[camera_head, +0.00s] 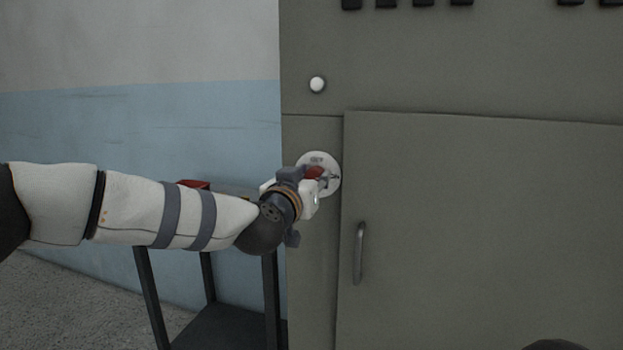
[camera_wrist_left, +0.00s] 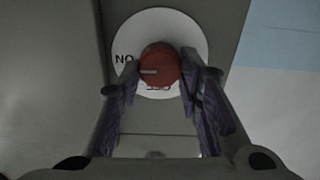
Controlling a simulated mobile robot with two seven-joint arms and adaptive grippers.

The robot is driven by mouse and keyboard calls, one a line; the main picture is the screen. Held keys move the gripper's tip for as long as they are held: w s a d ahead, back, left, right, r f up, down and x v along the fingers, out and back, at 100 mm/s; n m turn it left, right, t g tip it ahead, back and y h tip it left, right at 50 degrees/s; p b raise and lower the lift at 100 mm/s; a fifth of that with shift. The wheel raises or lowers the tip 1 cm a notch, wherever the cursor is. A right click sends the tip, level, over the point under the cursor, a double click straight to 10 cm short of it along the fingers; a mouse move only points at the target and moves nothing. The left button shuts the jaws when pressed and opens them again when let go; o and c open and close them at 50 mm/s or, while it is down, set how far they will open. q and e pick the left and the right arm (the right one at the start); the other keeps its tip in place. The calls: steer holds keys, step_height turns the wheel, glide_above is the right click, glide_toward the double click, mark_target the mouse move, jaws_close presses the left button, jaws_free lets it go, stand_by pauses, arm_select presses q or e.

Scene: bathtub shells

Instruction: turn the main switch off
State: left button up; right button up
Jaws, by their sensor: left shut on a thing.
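The main switch is a red knob (camera_wrist_left: 160,66) on a round white plate (camera_wrist_left: 146,22) with lettering. In the left wrist view, "NO" shows left of the knob, and lettering below it is partly hidden. A pale line on the knob points left toward "NO". In the head view the plate (camera_head: 319,158) sits on the cabinet's narrow left strip, and the red knob (camera_head: 314,172) is partly covered. My left gripper (camera_head: 318,180) is at the knob, shut on it, with one finger on each side in the left wrist view (camera_wrist_left: 163,80). My right gripper is not in view.
The grey-green cabinet (camera_head: 480,220) has a door with a vertical handle (camera_head: 359,253) right of the switch. A white round button (camera_head: 317,85) is above. A dark-framed stand (camera_head: 225,328) with a red item (camera_head: 193,184) stands left, behind my arm.

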arm_select(q)
steer(key=n, duration=0.3)
steer(key=shift+a+n, duration=0.1)
steer(key=shift+n, duration=0.3)
steer(key=shift+w+a+f+n+b, duration=0.15)
steer(key=shift+n+b, duration=0.25)
steer(key=shift+n, duration=2.95)
steer(key=shift+s+d+f+n+b, duration=0.1)
steer(key=shift+n+b, duration=0.25)
steer(key=shift+n, duration=3)
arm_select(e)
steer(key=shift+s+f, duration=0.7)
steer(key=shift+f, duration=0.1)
arm_select(q)
steer(key=o, duration=1.1)
steer(key=shift+o, duration=0.2)
